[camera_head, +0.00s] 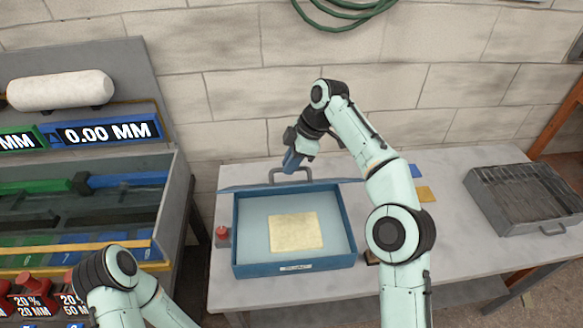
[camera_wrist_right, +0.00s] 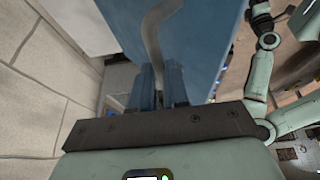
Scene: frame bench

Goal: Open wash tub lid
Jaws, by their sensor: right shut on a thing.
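The blue wash tub (camera_head: 294,267) stands on the bench with its top uncovered. A pale yellow, flat rectangular piece (camera_head: 296,232) lies inside. The blue lid (camera_head: 240,187) shows as a thin strip behind the tub's back edge, swung up and seen nearly edge-on. Its grey handle (camera_head: 291,170) stands at the lid's middle. My right gripper (camera_head: 292,161) is at the handle. In the right wrist view its two blue fingers (camera_wrist_right: 160,88) are shut on the grey bent handle (camera_wrist_right: 152,35), with the lid (camera_wrist_right: 200,40) beside it. My left gripper is out of view.
A red-topped item (camera_head: 222,233) stands left of the tub. A wire basket (camera_head: 525,198) sits at the right. A blue and a yellow piece (camera_head: 425,194) lie behind my right arm. A rack with gauge signs (camera_head: 108,131) is at the left. A block wall stands behind.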

